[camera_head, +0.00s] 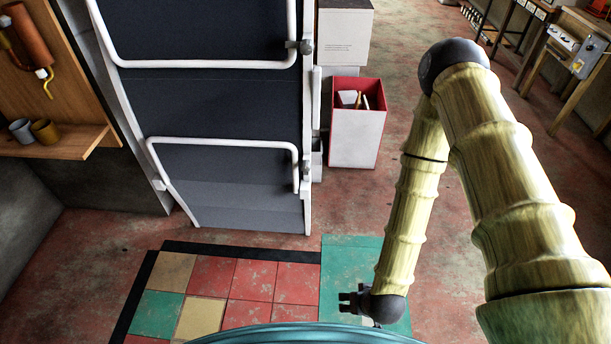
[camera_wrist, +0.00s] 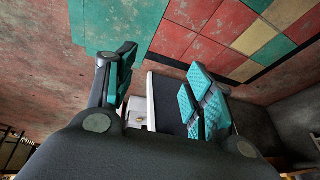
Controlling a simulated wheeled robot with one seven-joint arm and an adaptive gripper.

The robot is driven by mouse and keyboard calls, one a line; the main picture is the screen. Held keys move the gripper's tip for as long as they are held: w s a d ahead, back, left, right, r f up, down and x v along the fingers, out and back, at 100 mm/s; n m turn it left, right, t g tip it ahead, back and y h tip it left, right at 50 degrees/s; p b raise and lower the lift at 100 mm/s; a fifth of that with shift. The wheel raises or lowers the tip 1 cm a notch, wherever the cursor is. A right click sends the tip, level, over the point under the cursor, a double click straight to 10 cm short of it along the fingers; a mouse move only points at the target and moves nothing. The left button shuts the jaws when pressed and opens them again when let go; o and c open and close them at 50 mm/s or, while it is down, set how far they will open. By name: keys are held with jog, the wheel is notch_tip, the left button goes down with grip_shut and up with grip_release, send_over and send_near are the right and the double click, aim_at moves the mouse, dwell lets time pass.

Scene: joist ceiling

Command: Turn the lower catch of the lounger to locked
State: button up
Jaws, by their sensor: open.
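The lounger (camera_head: 230,105) stands folded upright, with dark grey-blue panels and a white tube frame. Its lower catch (camera_head: 304,171) is a small grey piece on the right side rail, near the end of the lower white loop. A similar upper catch (camera_head: 300,46) sits higher on the same rail. I cannot tell the lower catch's setting at this size. My gripper (camera_head: 347,301) is low over the floor, in front of the lounger and well apart from it. In the wrist view my gripper (camera_wrist: 162,85) is open and empty, with the dark lounger (camera_wrist: 168,103) beyond its teal-padded fingers.
A red-and-white bin (camera_head: 358,138) and white boxes (camera_head: 343,36) stand right of the lounger. A wooden shelf (camera_head: 60,143) with two cups is at left. Coloured floor tiles (camera_head: 235,282) lie in front. Benches (camera_head: 575,50) stand far right. The floor between gripper and lounger is clear.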

jog(key=w+a+t+y+b, duration=0.1)
jog(key=w+a+t+b, duration=0.25)
jog(key=w+a, duration=0.5)
jog(key=m+t+h+b, duration=0.4)
jog(key=t+b, duration=0.2)
jog(key=t, duration=0.5)
send_near(305, 169)
jog(key=shift+n+g, duration=0.25)
jog(key=shift+n, duration=0.05)
jog(key=w, duration=0.6)
jog(key=w+d, duration=0.1)
jog(key=w, duration=0.2)
jog(key=shift+w+r+b, duration=0.2)
jog(key=shift+b, duration=0.1)
jog(key=c, duration=1)
